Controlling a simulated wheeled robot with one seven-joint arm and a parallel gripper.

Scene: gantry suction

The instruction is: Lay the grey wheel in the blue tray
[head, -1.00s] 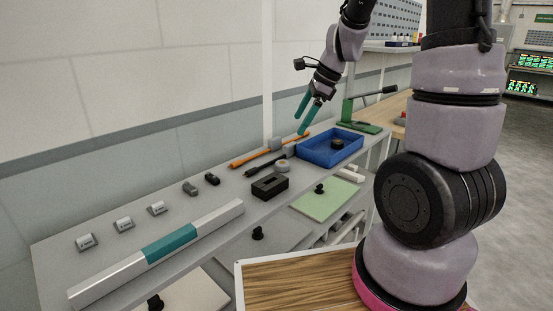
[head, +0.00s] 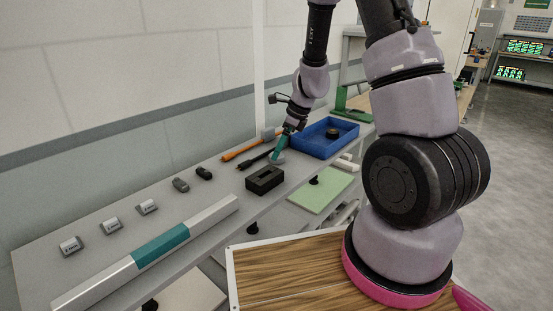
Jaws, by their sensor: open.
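The grey wheel (head: 279,161) lies on the grey bench top, mostly hidden behind my gripper's teal fingers. My gripper (head: 276,157) is open and points down at the wheel, its fingertips low at or around it. I cannot tell whether they touch it. The blue tray (head: 307,149) stands just right of the gripper, farther along the bench. A dark round part (head: 332,132) lies inside the tray; the rest of its visible floor is bare.
A black slotted block (head: 264,180) stands just in front of the wheel. An orange-handled tool (head: 239,150) and a black tool (head: 254,162) lie behind it. A green stand (head: 347,106) is beyond the tray. A long silver-and-teal bar (head: 160,246) lies at the left front.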

